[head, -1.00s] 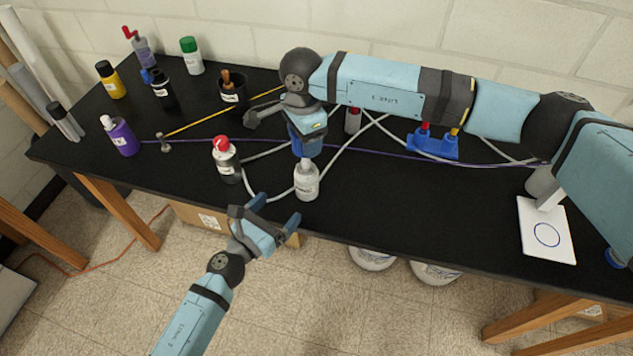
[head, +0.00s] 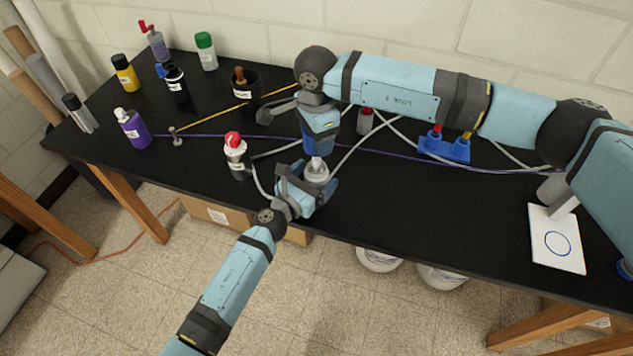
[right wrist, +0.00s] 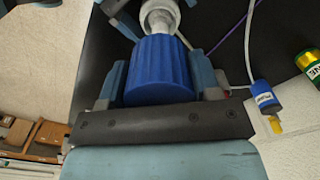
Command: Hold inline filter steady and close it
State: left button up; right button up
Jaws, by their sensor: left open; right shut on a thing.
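The inline filter's pale body (head: 316,172) stands upright near the table's front edge. It also shows in the right wrist view (right wrist: 160,16), just beyond a ribbed blue cap (right wrist: 157,68). My right gripper (right wrist: 160,80) is shut on this cap, with a finger on each side, and holds it above the body. I cannot tell whether cap and body touch. My left gripper (head: 312,188) is open, with its fingers on either side of the filter body. Its hand hides the lower part of the body in the head view.
A red-capped bottle (head: 238,158) stands close to the left of my left gripper. Pale hoses (head: 365,137) and a purple cord cross the black table (head: 420,200). A blue holder (head: 444,148) and white board (head: 557,238) are to the right.

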aim_at(316, 162)
pick_arm(q)
jog(key=shift+w+d, duration=0.25)
jog(key=shift+w, duration=0.1)
jog(key=c, duration=1.4)
jog(key=shift+o, duration=0.2)
pick_arm(e)
jog(key=shift+f, duration=2.45)
jog(key=shift+f, duration=0.95)
jog(key=shift+f, duration=0.5)
pick_arm(q)
grip_shut()
pick_arm(e)
jog(key=o, duration=0.9)
